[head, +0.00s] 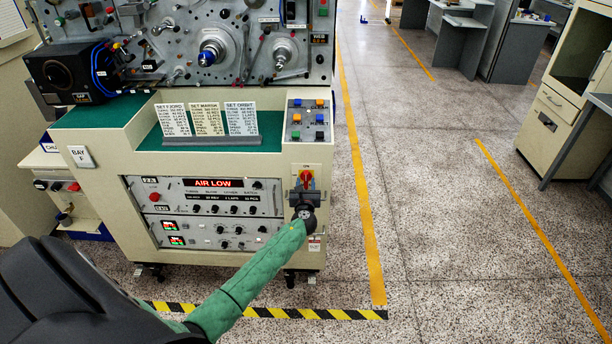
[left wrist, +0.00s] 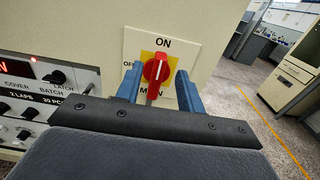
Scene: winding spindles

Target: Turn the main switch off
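The main switch is a red rotary knob on a yellow plate (head: 306,174), on the front right of the cream machine. In the left wrist view the red knob (left wrist: 155,72) shows close up, with "ON" above, "OFF" at its left and "MAIN" below, partly covered. The knob's handle looks roughly upright. My left gripper (head: 306,190) is at the switch. In the left wrist view its two blue fingers (left wrist: 158,88) stand apart on either side of the knob, with gaps visible. The right gripper is in neither view.
The cream machine (head: 115,160) has a control panel with a red "AIR LOW" display (head: 213,183) left of the switch. Spindles and several cards sit above. A yellow-black floor stripe (head: 330,314) runs in front. The speckled floor to the right is open.

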